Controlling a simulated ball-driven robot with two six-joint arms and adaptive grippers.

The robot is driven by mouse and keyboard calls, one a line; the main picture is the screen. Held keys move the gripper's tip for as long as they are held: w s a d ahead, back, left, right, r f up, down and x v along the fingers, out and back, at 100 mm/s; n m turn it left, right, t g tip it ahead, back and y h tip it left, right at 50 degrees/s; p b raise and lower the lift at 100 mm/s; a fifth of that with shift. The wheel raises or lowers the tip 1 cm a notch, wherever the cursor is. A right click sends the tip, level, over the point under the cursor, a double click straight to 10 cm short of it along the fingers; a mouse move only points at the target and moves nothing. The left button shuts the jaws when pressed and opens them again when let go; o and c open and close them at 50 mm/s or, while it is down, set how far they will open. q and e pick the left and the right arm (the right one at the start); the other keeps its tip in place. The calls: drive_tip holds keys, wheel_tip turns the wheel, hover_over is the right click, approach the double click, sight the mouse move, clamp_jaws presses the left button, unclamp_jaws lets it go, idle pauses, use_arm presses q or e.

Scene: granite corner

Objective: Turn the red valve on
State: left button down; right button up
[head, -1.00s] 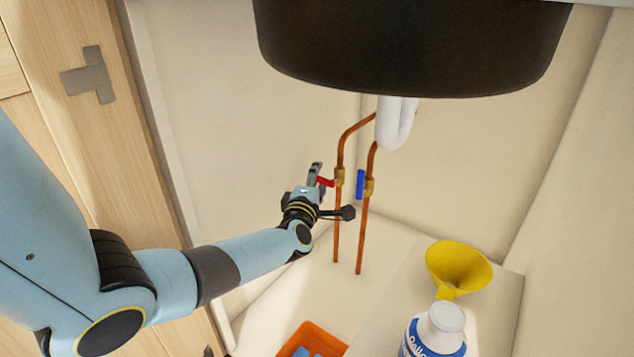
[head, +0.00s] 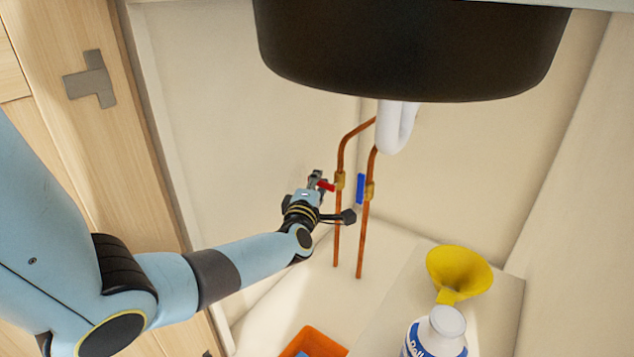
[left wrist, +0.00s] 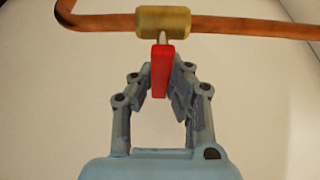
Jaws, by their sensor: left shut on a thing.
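The red valve handle (head: 326,186) sticks out to the left from a brass valve body (head: 339,181) on the left copper pipe. My left gripper (head: 319,180) is at this handle. In the left wrist view the red handle (left wrist: 161,70) stands between the two fingers of my left gripper (left wrist: 165,92), below the brass body (left wrist: 162,21). The gripper is shut on the handle. The blue valve handle (head: 360,188) stands upright along the right copper pipe. My right gripper is not in view.
A dark sink basin (head: 410,50) hangs above, with a white drain pipe (head: 396,128) beneath. Wooden doors (head: 85,130) are at the left.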

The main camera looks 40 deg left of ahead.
use_arm(q)
drive_tip(key=shift+r+m, duration=0.15)
drive_tip(key=shift+m, duration=0.65)
drive_tip(key=shift+r+m+t+b, duration=0.2)
drive_tip(key=shift+m+t+b, duration=0.25)
drive_tip(key=shift+m, duration=0.25)
drive_tip(key=shift+d+r+m+t, duration=0.2)
drive_tip(key=shift+m+t, duration=0.15)
drive_tip(key=shift+m, duration=0.45)
drive_tip(key=shift+d+r+m+t+b, duration=0.1)
drive_tip(key=shift+r+m+t+b, duration=0.1)
drive_tip(key=shift+m, duration=0.35)
drive_tip(key=shift+r+m+t+b, duration=0.15)
drive_tip(key=shift+m+t, duration=0.05)
drive_tip(key=shift+m, duration=0.35)
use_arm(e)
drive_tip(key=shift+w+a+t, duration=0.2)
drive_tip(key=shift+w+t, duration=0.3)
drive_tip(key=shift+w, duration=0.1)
use_arm(q)
drive_tip(key=c, duration=1.3)
unclamp_jaws()
drive_tip(key=shift+r, duration=0.1)
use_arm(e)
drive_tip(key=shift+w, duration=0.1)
use_arm(q)
drive_tip(key=v, duration=1.2)
